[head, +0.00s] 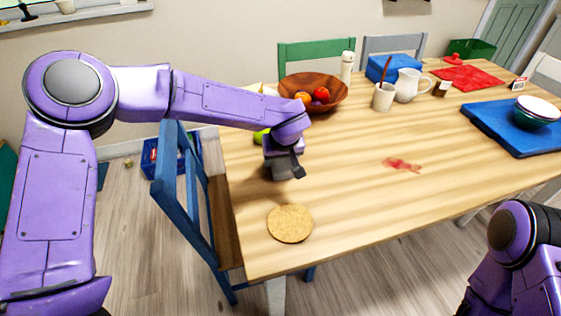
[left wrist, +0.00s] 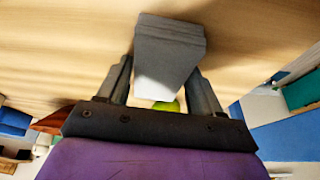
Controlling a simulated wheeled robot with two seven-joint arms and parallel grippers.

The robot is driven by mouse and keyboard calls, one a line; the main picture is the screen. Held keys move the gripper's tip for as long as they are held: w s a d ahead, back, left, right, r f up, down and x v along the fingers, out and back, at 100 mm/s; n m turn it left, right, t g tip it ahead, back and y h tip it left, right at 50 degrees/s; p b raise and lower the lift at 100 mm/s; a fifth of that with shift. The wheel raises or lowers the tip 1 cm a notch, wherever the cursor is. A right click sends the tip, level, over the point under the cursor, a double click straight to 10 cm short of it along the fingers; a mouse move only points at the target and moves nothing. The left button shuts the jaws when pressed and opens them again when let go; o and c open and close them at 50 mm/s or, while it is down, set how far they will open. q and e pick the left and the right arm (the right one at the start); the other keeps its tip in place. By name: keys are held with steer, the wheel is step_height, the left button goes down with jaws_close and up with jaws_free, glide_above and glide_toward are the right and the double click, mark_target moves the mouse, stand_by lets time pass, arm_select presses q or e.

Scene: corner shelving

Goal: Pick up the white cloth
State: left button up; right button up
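My left gripper (head: 286,168) is low over the near left part of the wooden table, beyond the round cork mat. In the left wrist view, a pale grey-white folded block, which I take for the white cloth (left wrist: 168,50), sits between the two fingers of the left gripper (left wrist: 162,68). Both fingers lie against its sides. In the head view the cloth is mostly hidden by the gripper, and whether it touches the table is unclear. My right arm shows at the lower right, but its gripper is out of view.
A cork mat (head: 290,223) lies in front of the left gripper. A wooden fruit bowl (head: 318,88), mug (head: 408,85) and utensil cup (head: 383,97) stand behind. A red stain (head: 402,165) marks the table middle. A blue chair (head: 190,190) stands at the left edge.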

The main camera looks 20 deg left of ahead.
arm_select(q)
steer(key=shift+b, duration=0.8)
step_height(320, 180, up, 4)
steer(key=shift+w+r+p, duration=0.1)
steer(key=shift+r+p, duration=0.05)
steer(key=shift+p, duration=0.5)
steer(key=d+r, duration=0.3)
steer(key=d, duration=0.1)
steer(key=w+d+r+p, duration=0.1)
steer(key=d+r, duration=0.2)
steer(key=d, duration=0.2)
steer(key=w+d+r+p, duration=0.1)
steer(key=d+r, duration=0.2)
steer(key=d, duration=0.1)
steer(key=shift+w+d+r, duration=0.1)
steer(key=shift+w+d, duration=0.15)
steer(key=shift+d, duration=0.15)
